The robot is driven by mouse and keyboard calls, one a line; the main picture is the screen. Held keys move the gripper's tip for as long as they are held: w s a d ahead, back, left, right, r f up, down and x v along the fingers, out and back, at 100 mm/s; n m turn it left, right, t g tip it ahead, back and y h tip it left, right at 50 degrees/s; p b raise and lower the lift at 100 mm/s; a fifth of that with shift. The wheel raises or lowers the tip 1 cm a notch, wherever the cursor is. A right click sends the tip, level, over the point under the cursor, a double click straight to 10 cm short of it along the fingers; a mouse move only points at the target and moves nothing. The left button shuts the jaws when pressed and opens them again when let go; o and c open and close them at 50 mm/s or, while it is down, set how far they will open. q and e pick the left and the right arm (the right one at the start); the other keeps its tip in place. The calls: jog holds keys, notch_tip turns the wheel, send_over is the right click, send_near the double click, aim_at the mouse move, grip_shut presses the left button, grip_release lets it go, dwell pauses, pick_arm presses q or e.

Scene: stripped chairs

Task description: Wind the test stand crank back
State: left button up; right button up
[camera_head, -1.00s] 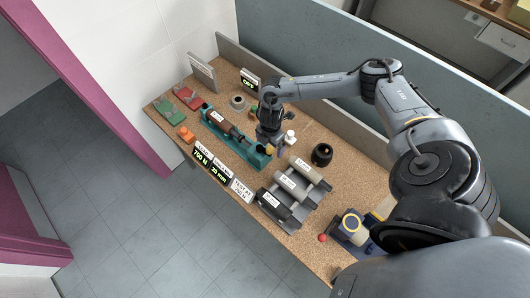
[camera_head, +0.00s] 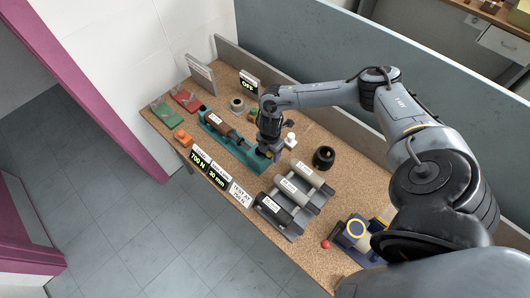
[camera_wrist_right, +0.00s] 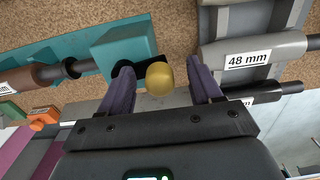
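The teal test stand (camera_head: 247,154) lies along the bench, with a brown and dark cylindrical part (camera_head: 222,126) along its length. Its teal end block also shows in the right wrist view (camera_wrist_right: 124,46). The crank's round yellow knob (camera_wrist_right: 160,78) sits between the fingertips of my right gripper (camera_wrist_right: 161,84). The fingers are open, with a visible gap on both sides of the knob. In the head view my right gripper (camera_head: 268,150) is over the near right end of the stand. The crank arm is mostly hidden. My left gripper is not in view.
A grey rack (camera_head: 286,228) of labelled cylinders lies right of the stand; one reads 48 mm. A black round pot (camera_head: 323,157) and white knobbed piece (camera_head: 290,140) are close behind. Signs reading 700 N and 30 mm (camera_head: 215,178) line the front edge. A blue device (camera_head: 355,232) stands farther right.

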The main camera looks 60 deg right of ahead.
jog(key=c, duration=1.1)
jog(key=d+n+b, duration=0.1)
jog(key=n, duration=0.2)
jog(key=shift+w+d+f+b, duration=0.1)
jog(key=shift+d+f+b, duration=0.1)
jog(key=shift+b, duration=0.2)
jog(key=shift+d+r+n, duration=0.2)
jog(key=shift+d+n, duration=0.2)
jog(key=shift+n, duration=0.5)
grip_shut()
jog(key=shift+b, duration=0.35)
jog(key=n+b, duration=0.1)
jog(key=d+n, duration=0.1)
jog(key=shift+w+f+n+b, duration=0.2)
jog(key=shift+w+n+b, duration=0.1)
jog(key=shift+w+b, duration=0.1)
jog(key=shift+w+d+r+n+b, duration=0.15)
jog(key=shift+d+n+b, duration=0.3)
jog(key=shift+n, duration=0.65)
